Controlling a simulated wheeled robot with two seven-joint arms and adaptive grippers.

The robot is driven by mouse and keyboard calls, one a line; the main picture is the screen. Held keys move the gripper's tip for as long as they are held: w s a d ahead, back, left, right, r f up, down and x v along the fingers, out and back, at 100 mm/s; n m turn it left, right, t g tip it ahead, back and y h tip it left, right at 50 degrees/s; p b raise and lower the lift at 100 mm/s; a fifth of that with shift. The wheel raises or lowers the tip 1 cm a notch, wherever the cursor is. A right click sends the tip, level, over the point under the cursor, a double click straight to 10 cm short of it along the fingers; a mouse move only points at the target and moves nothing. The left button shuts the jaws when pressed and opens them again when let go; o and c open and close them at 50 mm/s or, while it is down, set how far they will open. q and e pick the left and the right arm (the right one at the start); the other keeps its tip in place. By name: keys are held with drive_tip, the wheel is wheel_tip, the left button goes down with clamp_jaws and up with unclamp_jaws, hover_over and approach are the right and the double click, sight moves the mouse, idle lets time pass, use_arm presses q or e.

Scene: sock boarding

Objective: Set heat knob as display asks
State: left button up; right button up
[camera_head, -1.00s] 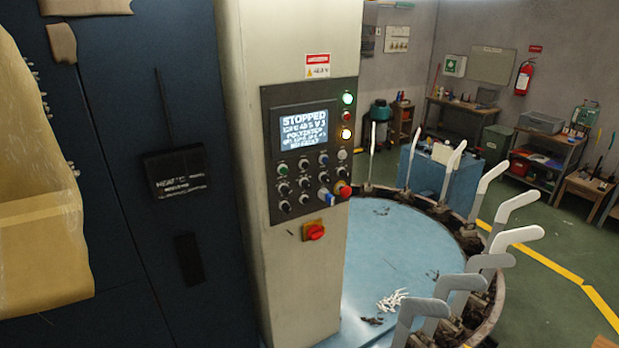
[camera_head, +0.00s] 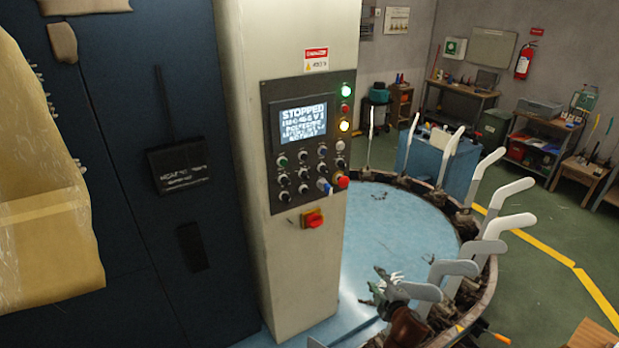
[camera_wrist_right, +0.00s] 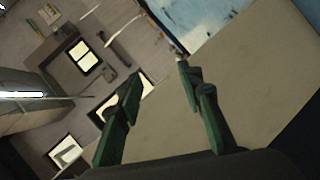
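The control panel (camera_head: 309,143) is on the pale machine column. Its display (camera_head: 303,122) reads "STOPPED"; the lines below are too blurred to read surely. Several dark knobs (camera_head: 303,172) sit in rows under the display, with a blue knob or switch (camera_head: 323,186) and a red button (camera_head: 342,181) at lower right. I cannot tell which knob is the heat knob, as labels are too small. My right gripper (camera_head: 375,287) is low and right of the panel, over the blue round table. In the right wrist view my right gripper (camera_wrist_right: 160,78) has its green fingers apart, nothing between them. My left gripper is out of view.
A red rotary switch (camera_head: 313,218) on yellow is below the panel. The blue round table (camera_head: 390,225) carries a ring of upright white sock forms (camera_head: 505,191) near my right arm. A cream sheet-like thing (camera_head: 45,220) hangs at left. Open space lies before the panel.

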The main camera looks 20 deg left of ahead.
drive_tip(key=a+r+n+t+y, duration=0.1)
drive_tip(key=a+r+n, duration=0.3)
drive_tip(key=r, duration=0.5)
drive_tip(key=a+r+n+y, duration=0.2)
drive_tip(key=a+r, duration=0.3)
drive_tip(key=r, duration=0.4)
drive_tip(key=n+y+p, duration=0.2)
drive_tip(key=n+y, duration=0.1)
drive_tip(key=n, duration=0.6)
approach(309, 178)
drive_tip(key=w, duration=0.1)
drive_tip(key=shift+s+a+p+x, duration=0.15)
drive_tip(key=shift+p+x, duration=0.1)
drive_tip(key=shift+x, duration=1.8)
drive_tip(key=shift+s+a+p+x, duration=0.15)
drive_tip(key=shift+p+x, duration=0.1)
drive_tip(key=shift+x, duration=1.85)
drive_tip(key=shift+c, duration=0.3)
clamp_jaws()
